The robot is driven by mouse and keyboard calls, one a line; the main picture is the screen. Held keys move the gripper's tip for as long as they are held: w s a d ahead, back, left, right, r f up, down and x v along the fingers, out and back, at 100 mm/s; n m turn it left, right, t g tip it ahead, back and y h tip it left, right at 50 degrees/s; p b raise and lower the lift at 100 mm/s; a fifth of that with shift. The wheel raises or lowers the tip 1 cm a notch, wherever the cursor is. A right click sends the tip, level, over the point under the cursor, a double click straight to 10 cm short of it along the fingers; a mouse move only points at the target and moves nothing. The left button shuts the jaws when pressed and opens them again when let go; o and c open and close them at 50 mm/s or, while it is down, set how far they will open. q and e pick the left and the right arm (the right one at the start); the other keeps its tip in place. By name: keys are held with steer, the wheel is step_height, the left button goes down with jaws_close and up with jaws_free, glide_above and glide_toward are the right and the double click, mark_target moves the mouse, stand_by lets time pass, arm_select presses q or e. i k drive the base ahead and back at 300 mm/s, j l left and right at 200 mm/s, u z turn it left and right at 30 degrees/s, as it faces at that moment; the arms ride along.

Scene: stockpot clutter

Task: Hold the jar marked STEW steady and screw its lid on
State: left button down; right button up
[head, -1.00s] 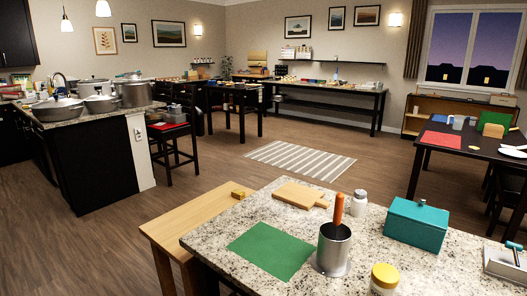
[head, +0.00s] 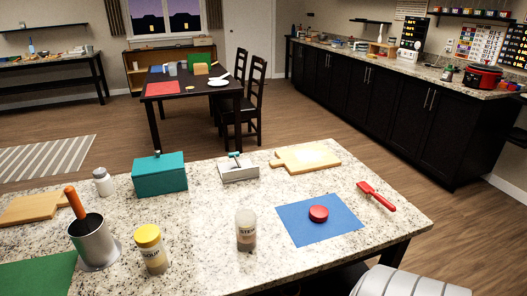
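The jar marked STEW (head: 246,231) stands upright on the speckled counter (head: 205,215) in the head view. It is clear, with brown contents low inside and no coloured lid on top. A round red lid (head: 318,213) lies on a blue mat (head: 335,224) to the right of the jar, apart from it. A jar marked SOUP (head: 151,251) with a yellow lid stands to the left. Neither of my grippers is in view.
A metal pot (head: 91,243) with an orange-handled tool, a teal box (head: 160,177), a small white-lidded jar (head: 103,183), a grey box (head: 238,172), cutting boards (head: 306,157) and a red spatula (head: 376,196) surround the jars. Counter between STEW jar and mat is clear.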

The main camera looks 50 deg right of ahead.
mark_target(245, 220)
steer(key=z, duration=1.45)
